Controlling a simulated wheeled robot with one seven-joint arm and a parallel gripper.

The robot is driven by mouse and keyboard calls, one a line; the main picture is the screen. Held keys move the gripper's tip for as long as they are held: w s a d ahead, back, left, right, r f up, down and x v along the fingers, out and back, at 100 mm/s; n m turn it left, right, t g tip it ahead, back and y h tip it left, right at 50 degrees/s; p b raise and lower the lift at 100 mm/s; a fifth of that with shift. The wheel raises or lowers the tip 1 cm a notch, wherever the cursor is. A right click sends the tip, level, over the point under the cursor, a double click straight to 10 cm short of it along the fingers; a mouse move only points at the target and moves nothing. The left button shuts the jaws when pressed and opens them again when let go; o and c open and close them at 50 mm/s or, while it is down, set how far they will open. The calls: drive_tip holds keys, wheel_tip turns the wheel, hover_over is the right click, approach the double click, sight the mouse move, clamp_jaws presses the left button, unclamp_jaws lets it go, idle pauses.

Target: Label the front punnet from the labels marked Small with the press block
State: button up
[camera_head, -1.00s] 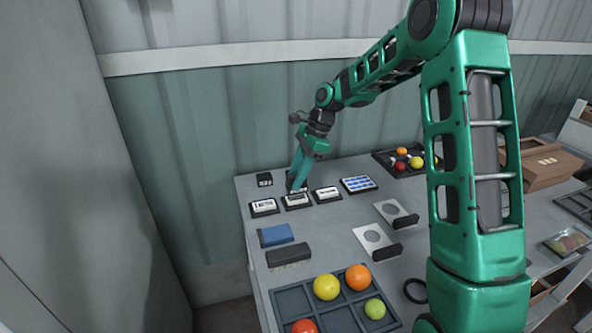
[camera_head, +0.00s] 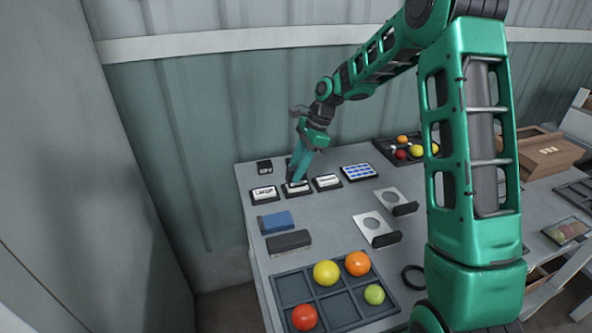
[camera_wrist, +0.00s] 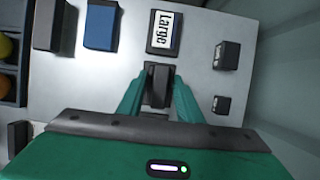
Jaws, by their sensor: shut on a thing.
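My gripper (camera_wrist: 157,88) is shut on a small dark block (camera_wrist: 158,92), which looks like the press block. In the head view, my gripper (camera_head: 297,182) points down at the second label tray (camera_head: 289,193) in the row. The block hides most of that tray, and I cannot read its marking. The tray to its left (camera_head: 263,194) reads "Large" in the wrist view (camera_wrist: 164,33). The third tray (camera_head: 327,182) has print too small to read.
A blue block (camera_head: 276,222) and a dark block (camera_head: 289,242) lie nearer the front. A blue-patterned tray (camera_head: 358,172) ends the row. A sectioned tray of tomatoes (camera_head: 300,288) is in front.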

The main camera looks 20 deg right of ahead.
drive_tip(key=shift+f, duration=0.55)
idle(1.4)
drive_tip(key=shift+r, duration=3.55)
